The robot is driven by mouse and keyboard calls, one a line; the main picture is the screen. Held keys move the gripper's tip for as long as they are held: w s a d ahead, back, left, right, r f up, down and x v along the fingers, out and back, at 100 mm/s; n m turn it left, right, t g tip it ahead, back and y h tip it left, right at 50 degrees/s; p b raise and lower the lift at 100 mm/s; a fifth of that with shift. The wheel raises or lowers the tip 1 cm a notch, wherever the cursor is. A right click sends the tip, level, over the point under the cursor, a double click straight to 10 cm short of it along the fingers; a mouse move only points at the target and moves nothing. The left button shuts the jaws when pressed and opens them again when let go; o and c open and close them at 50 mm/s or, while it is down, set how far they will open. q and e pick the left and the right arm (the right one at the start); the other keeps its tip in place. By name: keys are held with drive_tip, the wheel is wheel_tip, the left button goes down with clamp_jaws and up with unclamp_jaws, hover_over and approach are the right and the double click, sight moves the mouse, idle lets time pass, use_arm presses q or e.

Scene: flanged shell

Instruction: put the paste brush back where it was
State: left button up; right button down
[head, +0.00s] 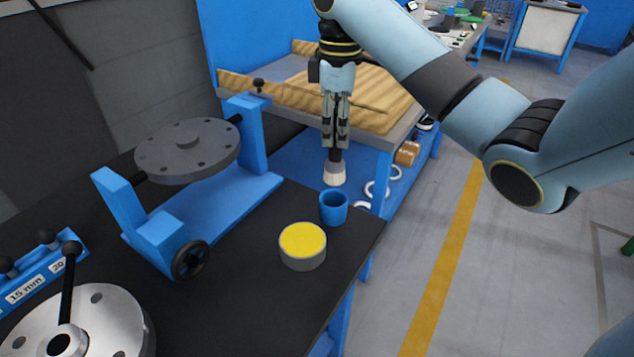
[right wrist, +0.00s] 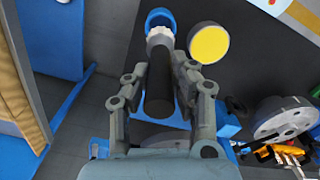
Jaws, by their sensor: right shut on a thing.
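The paste brush (head: 335,174) has a dark handle and pale bristles that point down. My right gripper (head: 335,146) is shut on its handle and holds it upright above the blue cup (head: 333,208). The bristles look just above or at the cup's rim; I cannot tell whether they are inside. In the right wrist view the brush handle (right wrist: 160,88) lies between the fingers of the gripper (right wrist: 160,82), and the cup (right wrist: 160,17) shows beyond the bristles. A round tin with yellow paste (head: 303,243) stands beside the cup, also in the right wrist view (right wrist: 209,44). My left gripper is not in view.
The dark bench top (head: 250,305) carries a blue stand with a grey flanged disc (head: 188,150). A silver flange (head: 100,325) and a blue gauge rack (head: 40,272) are at the lower left. The bench's right edge is close to the cup.

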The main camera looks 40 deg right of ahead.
sight(336, 162)
drive_tip(key=shift+s+r, duration=0.1)
drive_tip(key=shift+s, duration=0.05)
drive_tip(key=shift+f, duration=0.25)
wheel_tip(336, 162, down, 3)
drive_tip(key=b, duration=0.2)
drive_tip(key=shift+b, duration=0.35)
wheel_tip(336, 162, down, 3)
drive_tip(key=shift+f+p, duration=0.15)
drive_tip(key=shift+p, duration=0.15)
wheel_tip(336, 162, down, 2)
drive_tip(key=shift+f+p, duration=0.1)
drive_tip(key=shift+p, duration=0.6)
drive_tip(key=shift+f, duration=0.35)
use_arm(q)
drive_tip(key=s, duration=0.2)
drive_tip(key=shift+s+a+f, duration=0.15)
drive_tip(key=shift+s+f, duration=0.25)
use_arm(e)
drive_tip(key=shift+f, duration=0.15)
